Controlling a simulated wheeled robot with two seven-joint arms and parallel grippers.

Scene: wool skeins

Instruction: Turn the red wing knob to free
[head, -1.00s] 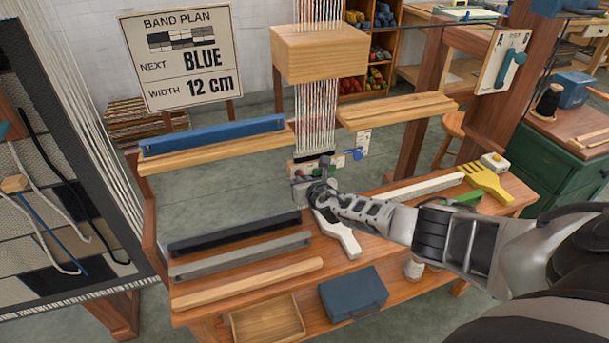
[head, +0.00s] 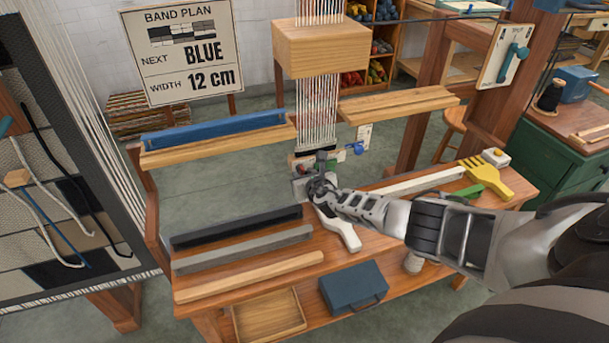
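My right gripper (head: 316,168) is at the small fixture below the hanging white warp threads (head: 317,112), just above the table's back edge. Its fingers are small and seen from behind, so whether they are open or shut does not show. I cannot make out the red wing knob clearly; my gripper covers much of the fixture. A blue wing-shaped knob (head: 355,148) shows to the right of the gripper, beside a pale scale plate (head: 364,134). My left gripper is not in view.
A white paddle-like tool (head: 342,232) lies under my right forearm. Black, grey and wooden bars lie on the table's left. A yellow comb (head: 485,174) and green piece lie at right. A wooden block (head: 321,48) hangs above the threads.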

